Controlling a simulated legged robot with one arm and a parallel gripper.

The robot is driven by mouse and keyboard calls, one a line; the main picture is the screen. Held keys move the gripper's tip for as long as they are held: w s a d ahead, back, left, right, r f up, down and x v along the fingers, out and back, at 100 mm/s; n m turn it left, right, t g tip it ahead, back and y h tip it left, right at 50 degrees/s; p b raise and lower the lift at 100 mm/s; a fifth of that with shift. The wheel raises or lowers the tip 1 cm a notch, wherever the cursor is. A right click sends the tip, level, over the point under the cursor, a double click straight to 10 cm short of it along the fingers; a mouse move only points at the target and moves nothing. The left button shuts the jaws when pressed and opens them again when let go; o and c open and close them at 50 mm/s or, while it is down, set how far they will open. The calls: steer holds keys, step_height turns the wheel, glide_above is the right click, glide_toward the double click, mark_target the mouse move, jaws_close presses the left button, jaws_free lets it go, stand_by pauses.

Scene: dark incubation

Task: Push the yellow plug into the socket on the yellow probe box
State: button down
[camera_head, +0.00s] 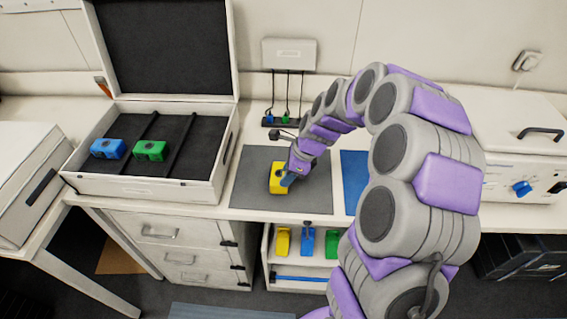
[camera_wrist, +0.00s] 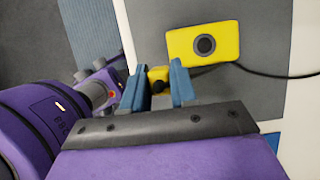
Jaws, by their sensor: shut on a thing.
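The yellow probe box (camera_head: 276,178) lies on the grey mat (camera_head: 250,160) on the bench. In the wrist view the yellow probe box (camera_wrist: 225,38) shows a round dark socket (camera_wrist: 205,45) on its face. My gripper (camera_wrist: 157,84) has its blue fingers shut on the small yellow plug (camera_wrist: 158,86), which has a dark round part. The plug is apart from the socket in the picture, below and left of it. In the head view my gripper (camera_head: 291,178) is at the box's right side, and the plug is hidden there.
An open case (camera_head: 190,190) at left holds a blue box (camera_head: 108,149) and a green box (camera_head: 150,151). A dark cable (camera_wrist: 270,74) runs right from near the box. A black strip (camera_head: 284,122) with plugs is behind. A blue mat (camera_head: 354,175) lies right. Shelves below hold coloured items.

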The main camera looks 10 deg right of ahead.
steer(key=s+p, duration=0.1)
steer(key=s, duration=0.9)
steer(key=shift+r, duration=0.45)
steer(key=w+d+n+g, duration=0.4)
steer(key=w+n, duration=0.2)
steer(key=n, duration=0.4)
steer(key=w+a+n+h, duration=0.1)
steer(key=n, duration=0.2)
steer(key=w+a+n+g+h, duration=0.1)
steer(key=w+a+n, duration=0.1)
steer(key=n, duration=0.2)
steer(key=w+a+n+g+h, duration=0.1)
steer(key=w+n+h, duration=0.1)
steer(key=n, duration=0.2)
steer(key=shift+a+r, duration=0.25)
steer(key=shift+r, duration=0.1)
steer(key=shift+w+a+n, duration=0.15)
steer(key=shift+a+n, duration=0.1)
steer(key=shift+n, duration=0.15)
steer(key=shift+d, duration=0.1)
steer(key=shift+d, duration=0.1)
